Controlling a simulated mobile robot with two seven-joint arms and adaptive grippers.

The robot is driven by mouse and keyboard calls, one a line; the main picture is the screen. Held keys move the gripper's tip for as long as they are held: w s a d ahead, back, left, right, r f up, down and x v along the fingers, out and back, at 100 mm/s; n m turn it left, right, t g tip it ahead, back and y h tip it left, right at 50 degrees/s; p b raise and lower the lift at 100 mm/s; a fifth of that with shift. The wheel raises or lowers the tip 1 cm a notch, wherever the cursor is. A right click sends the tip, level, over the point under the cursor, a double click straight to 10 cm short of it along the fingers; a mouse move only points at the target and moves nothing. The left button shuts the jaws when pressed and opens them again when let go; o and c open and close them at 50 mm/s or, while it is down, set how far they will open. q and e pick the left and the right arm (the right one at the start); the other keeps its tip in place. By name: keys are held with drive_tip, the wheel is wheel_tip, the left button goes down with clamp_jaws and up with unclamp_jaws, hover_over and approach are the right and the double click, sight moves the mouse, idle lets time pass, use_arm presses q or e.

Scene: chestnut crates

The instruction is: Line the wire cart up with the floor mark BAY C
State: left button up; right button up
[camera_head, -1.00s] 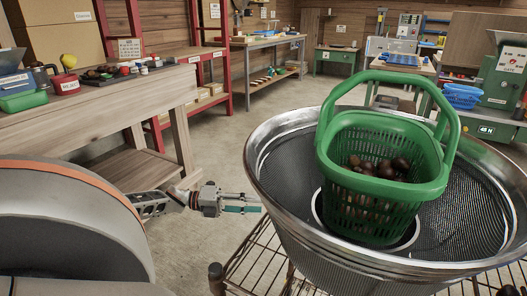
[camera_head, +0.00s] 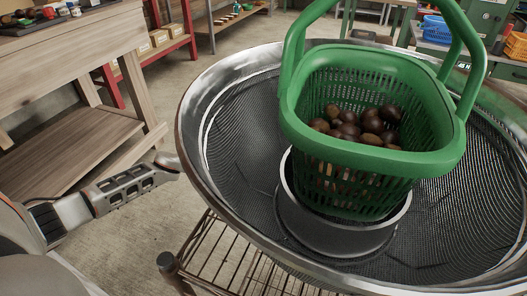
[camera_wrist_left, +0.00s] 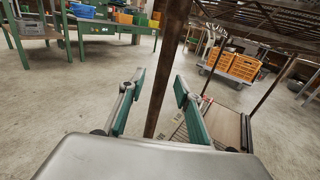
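The wire cart (camera_head: 222,262) shows at the bottom of the head view as a rusty wire shelf with a corner post (camera_head: 168,264). It carries a wide metal mesh bowl (camera_head: 228,92) with a green basket (camera_head: 375,155) of chestnuts in it. In the left wrist view a brown upright post (camera_wrist_left: 172,40) runs between the fingers of my left gripper (camera_wrist_left: 159,77). The fingers are spread, with gaps to the post on both sides. In the head view my left gripper is hidden behind the bowl. My right gripper and a BAY C mark are not in view.
A wooden workbench (camera_head: 75,45) stands at the left and a red-framed shelf (camera_head: 165,45) behind it. The left wrist view shows a trolley with orange crates (camera_wrist_left: 245,67) and green benches (camera_wrist_left: 62,18). Bare concrete floor (camera_wrist_left: 50,100) lies between.

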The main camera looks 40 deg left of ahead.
use_arm(q)
drive_tip(key=shift+x, duration=1.75)
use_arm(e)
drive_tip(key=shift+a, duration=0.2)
use_arm(q)
clamp_jaws()
drive_tip(key=shift+a+r, duration=0.1)
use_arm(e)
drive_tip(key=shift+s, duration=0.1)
